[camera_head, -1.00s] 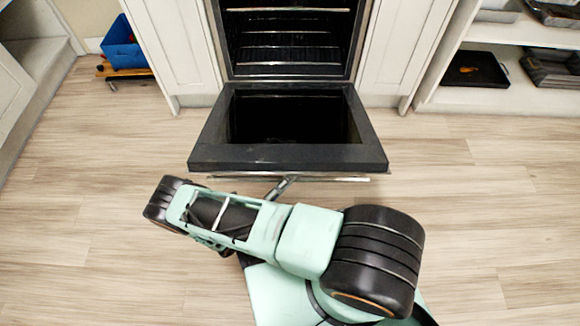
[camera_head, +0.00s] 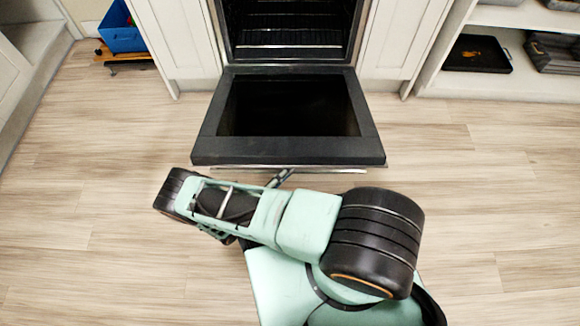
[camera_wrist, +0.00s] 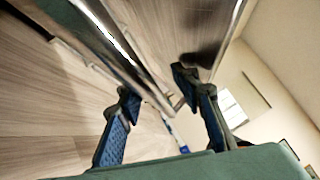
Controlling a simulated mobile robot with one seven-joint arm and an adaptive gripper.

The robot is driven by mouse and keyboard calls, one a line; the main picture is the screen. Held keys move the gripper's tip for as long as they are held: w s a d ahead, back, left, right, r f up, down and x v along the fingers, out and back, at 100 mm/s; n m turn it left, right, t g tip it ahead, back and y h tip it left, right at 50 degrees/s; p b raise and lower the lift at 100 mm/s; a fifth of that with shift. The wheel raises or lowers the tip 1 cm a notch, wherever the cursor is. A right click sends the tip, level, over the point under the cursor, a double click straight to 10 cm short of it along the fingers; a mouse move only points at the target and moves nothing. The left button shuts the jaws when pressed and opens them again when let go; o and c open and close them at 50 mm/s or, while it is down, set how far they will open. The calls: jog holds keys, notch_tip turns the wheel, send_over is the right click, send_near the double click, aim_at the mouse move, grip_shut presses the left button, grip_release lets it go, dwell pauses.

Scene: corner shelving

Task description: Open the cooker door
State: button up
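The cooker (camera_head: 290,40) stands in the cabinet row at top centre in the head view, its cavity and racks exposed. Its black door (camera_head: 290,151) is folded down toward me and looks close to level. The silver door handle (camera_head: 330,169) shows as a thin strip under the door's front edge. My gripper (camera_head: 280,178) is at that edge, mostly hidden behind my arm. In the wrist view my gripper (camera_wrist: 155,86) has its two blue-black fingers apart. The handle bar (camera_wrist: 125,45) runs between or just beyond the fingertips; contact is unclear.
White cabinet doors (camera_head: 178,40) flank the cooker. A blue bin (camera_head: 121,30) is at upper left. A shelf unit (camera_head: 510,88) with black trays (camera_head: 478,54) stands at right. Wooden floor (camera_head: 500,200) is clear on both sides of the door and my arm.

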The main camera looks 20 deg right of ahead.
jog(key=shift+w, duration=0.15)
jog(key=v, duration=0.7)
jog(key=shift+s+a, duration=0.2)
jog(key=shift+a, duration=0.05)
dwell(0.5)
